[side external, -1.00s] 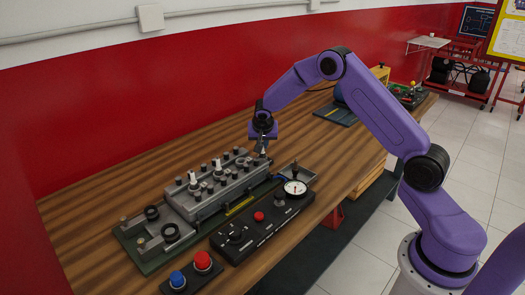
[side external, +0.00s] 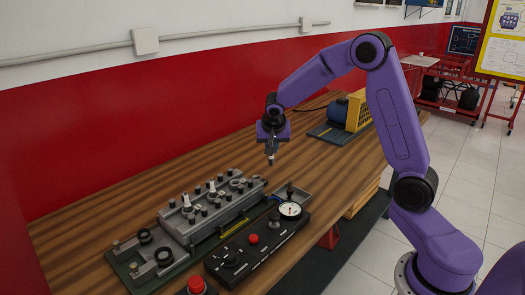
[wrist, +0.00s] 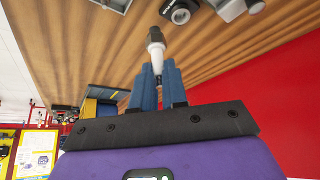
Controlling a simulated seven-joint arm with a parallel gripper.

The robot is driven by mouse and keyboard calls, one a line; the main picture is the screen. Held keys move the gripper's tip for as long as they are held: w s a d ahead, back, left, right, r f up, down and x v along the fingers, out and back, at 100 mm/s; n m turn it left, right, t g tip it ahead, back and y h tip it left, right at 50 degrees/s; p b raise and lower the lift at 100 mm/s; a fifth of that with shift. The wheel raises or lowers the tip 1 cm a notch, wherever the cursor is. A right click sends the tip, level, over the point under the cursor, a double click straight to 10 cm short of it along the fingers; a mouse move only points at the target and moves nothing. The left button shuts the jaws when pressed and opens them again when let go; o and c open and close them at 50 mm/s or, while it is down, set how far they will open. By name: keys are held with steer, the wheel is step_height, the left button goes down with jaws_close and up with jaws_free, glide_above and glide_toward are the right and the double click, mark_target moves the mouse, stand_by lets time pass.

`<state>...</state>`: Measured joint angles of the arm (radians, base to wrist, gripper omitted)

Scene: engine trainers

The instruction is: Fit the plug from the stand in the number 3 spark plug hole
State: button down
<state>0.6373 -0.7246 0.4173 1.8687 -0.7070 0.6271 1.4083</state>
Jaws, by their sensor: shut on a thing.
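My gripper (wrist: 158,82) is shut on a spark plug (wrist: 156,42), with a white body and a dark tip pointing away from the blue fingers. In the side view my gripper (side external: 271,155) points down in the air, above and to the right of the grey cylinder head (side external: 207,228). The plug is apart from the head. Two white plugs (side external: 187,202) (side external: 212,187) stand upright in the head among several dark studs. I cannot read hole numbers, so I cannot tell which is number 3. The stand cannot be made out for certain.
A black panel with a gauge (side external: 290,210) and a red button (side external: 253,239) lies in front of the head. A grey tray (side external: 305,199) sits near the gauge. A yellow and blue machine (side external: 350,110) stands farther back. Bare wooden bench (side external: 325,165) lies between.

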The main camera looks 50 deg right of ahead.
steer(key=s+a+r, duration=0.1)
steer(key=s+r, duration=0.1)
steer(key=s, duration=0.3)
steer(key=w+a, duration=1)
steer(key=w, duration=0.1)
steer(key=shift+s+d+f, duration=0.1)
steer(key=shift+s+f, duration=0.05)
steer(key=shift+f, duration=2.4)
steer(key=shift+f, duration=0.9)
stand_by(0.6)
steer(key=c, duration=0.7)
jaws_free()
steer(key=shift+r, duration=3.5)
